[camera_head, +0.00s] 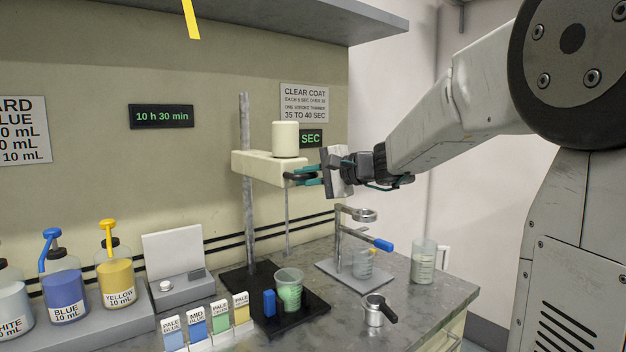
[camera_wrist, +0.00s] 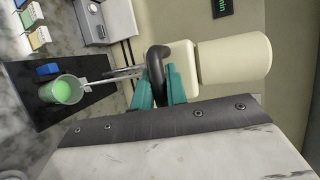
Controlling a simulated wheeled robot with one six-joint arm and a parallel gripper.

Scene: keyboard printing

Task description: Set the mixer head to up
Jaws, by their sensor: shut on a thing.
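The mixer has a cream head (camera_head: 262,168) with a cream cylinder (camera_head: 286,139) on top, set high on a grey post (camera_head: 245,120). A thin stirring rod (camera_head: 287,222) hangs from the head, its lower end seeming to be above a cup of green liquid (camera_head: 289,288) on the black base (camera_head: 250,280). My gripper (camera_head: 304,177) is at the right end of the head. In the wrist view, its teal fingers (camera_wrist: 162,88) are shut on the head's black handle (camera_wrist: 156,68). The cream cylinder also shows in the wrist view (camera_wrist: 235,59).
A small stand with a ring (camera_head: 362,215) and blue handle is right of the mixer, close below my arm. A clear beaker (camera_head: 423,262) stands near the right edge. Pump bottles (camera_head: 115,268) and labelled cards (camera_head: 219,316) are at left. A shelf (camera_head: 290,22) overhangs above.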

